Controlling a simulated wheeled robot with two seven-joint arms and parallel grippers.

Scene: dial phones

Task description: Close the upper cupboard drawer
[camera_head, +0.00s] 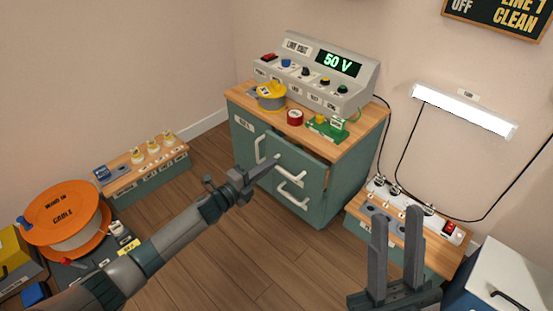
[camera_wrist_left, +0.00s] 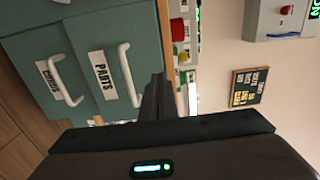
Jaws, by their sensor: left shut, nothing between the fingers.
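The green cupboard (camera_head: 341,190) stands against the back wall under a wooden top. Its upper drawer (camera_head: 304,163) appears to stand out a little, with a dark gap under the top. In the left wrist view the upper drawer front (camera_wrist_left: 84,55) carries a PARTS label and a white handle (camera_wrist_left: 129,76). The lower drawer (camera_wrist_left: 30,58), labelled CORDS, is beside it in that turned view. My left gripper (camera_head: 274,160) is shut and empty, its tips at the upper drawer front near the handle; contact is unclear. My right gripper (camera_head: 397,212) is open and empty at lower right.
A control console (camera_head: 318,72) reading 50 V, a yellow spool (camera_head: 271,96) and a green terminal piece (camera_head: 327,127) are on the cupboard top. A socket bench (camera_head: 400,219) stands right of the cupboard. An orange cable reel (camera_head: 65,212) is at left. Wooden floor is clear in front.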

